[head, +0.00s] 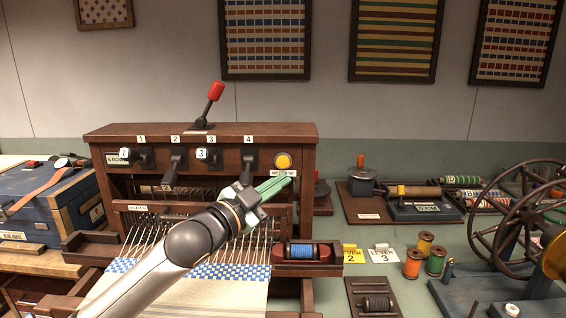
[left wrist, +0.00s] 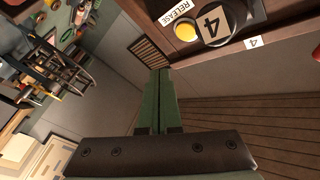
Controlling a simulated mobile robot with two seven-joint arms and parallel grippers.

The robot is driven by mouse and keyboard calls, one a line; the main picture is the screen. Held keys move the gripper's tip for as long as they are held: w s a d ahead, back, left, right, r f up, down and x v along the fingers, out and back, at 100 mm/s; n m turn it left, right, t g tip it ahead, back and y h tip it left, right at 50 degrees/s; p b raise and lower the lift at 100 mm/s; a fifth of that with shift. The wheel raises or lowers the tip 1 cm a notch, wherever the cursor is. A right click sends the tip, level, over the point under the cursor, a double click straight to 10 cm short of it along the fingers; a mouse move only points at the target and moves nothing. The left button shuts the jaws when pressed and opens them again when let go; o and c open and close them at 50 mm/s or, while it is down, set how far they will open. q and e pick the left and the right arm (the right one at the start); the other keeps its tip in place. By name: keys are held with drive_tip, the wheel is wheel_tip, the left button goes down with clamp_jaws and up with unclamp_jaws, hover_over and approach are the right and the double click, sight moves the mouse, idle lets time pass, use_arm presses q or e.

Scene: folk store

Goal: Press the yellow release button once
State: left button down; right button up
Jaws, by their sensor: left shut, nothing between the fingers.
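The yellow release button (head: 283,161) is a round knob at the right end of the wooden loom's (head: 200,133) upper panel, above a white label reading RELEASE. It also shows in the left wrist view (left wrist: 185,32), beside the number 4 lever (left wrist: 212,22). My left gripper (head: 286,182) has green fingers, shut and empty, just below the button in the head view. In the left wrist view the fingertips (left wrist: 159,72) appear apart from the button. The gap in depth is hard to tell. My right gripper is not in view.
A red-knobbed lever (head: 214,92) stands on top of the loom. Several numbered levers line the panel left of the button. A blue spool (head: 302,251) sits in a tray below. Tags, thread spools and a large wheel (head: 520,215) fill the right side.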

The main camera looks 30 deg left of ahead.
sight(283, 162)
use_arm(q)
drive_tip(key=shift+w+a+p, duration=0.3)
drive_tip(key=shift+w+a, duration=0.25)
drive_tip(key=shift+w, duration=0.3)
drive_tip(key=shift+w+a+p, duration=0.25)
drive_tip(key=shift+w+a, duration=0.25)
drive_tip(key=shift+w, duration=0.4)
drive_tip(key=shift+w+a+p, duration=0.3)
drive_tip(key=shift+w+a, duration=0.25)
drive_tip(key=shift+w, duration=0.3)
drive_tip(key=shift+w+a+r+p, duration=0.1)
drive_tip(key=shift+w+a+p, duration=0.05)
drive_tip(key=shift+w+p, duration=0.15)
